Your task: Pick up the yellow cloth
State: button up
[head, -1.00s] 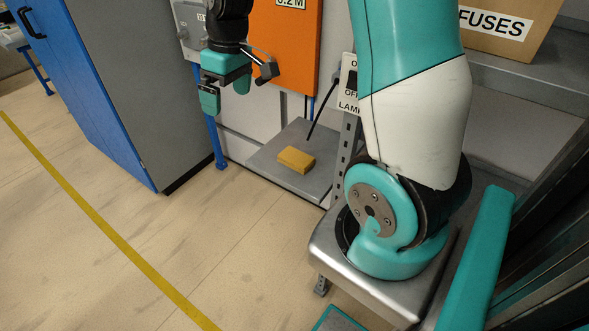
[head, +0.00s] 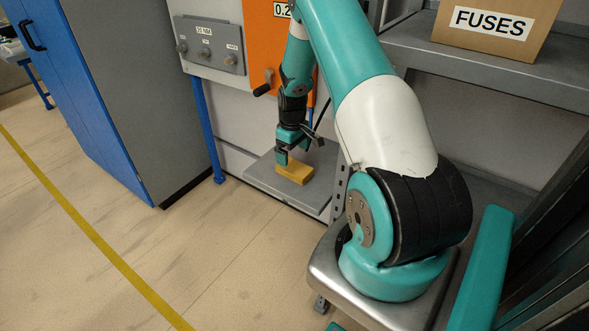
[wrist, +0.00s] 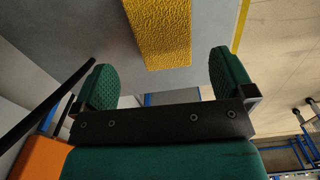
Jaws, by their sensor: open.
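The yellow cloth (head: 295,173) is a folded, block-like piece lying on a grey metal shelf (head: 262,176). In the wrist view the cloth (wrist: 162,30) shows a rough, bumpy texture at the top of the picture, ahead of the fingers and between their lines. My gripper (head: 291,160) is just above the cloth in the head view and hides part of it. In the wrist view my gripper (wrist: 163,80) has its two green fingers wide apart with nothing between them. I cannot tell whether a finger touches the cloth.
An orange panel (head: 262,50) and a grey control box with knobs (head: 210,45) are on the wall behind. A thin black rod (wrist: 45,105) lies left of the fingers. A FUSES box (head: 492,25) sits on the right shelf. A blue-grey cabinet (head: 125,90) stands left; the floor before it is clear.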

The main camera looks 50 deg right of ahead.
aim_at(294, 166)
jog(key=shift+s+a+f+p, duration=0.15)
jog(key=shift+f+p, duration=0.2)
jog(key=shift+f, duration=1.15)
jog(key=shift+s+f+p, duration=0.1)
jog(key=shift+f+p, duration=0.25)
jog(key=shift+f, duration=1.15)
jog(key=c, duration=1)
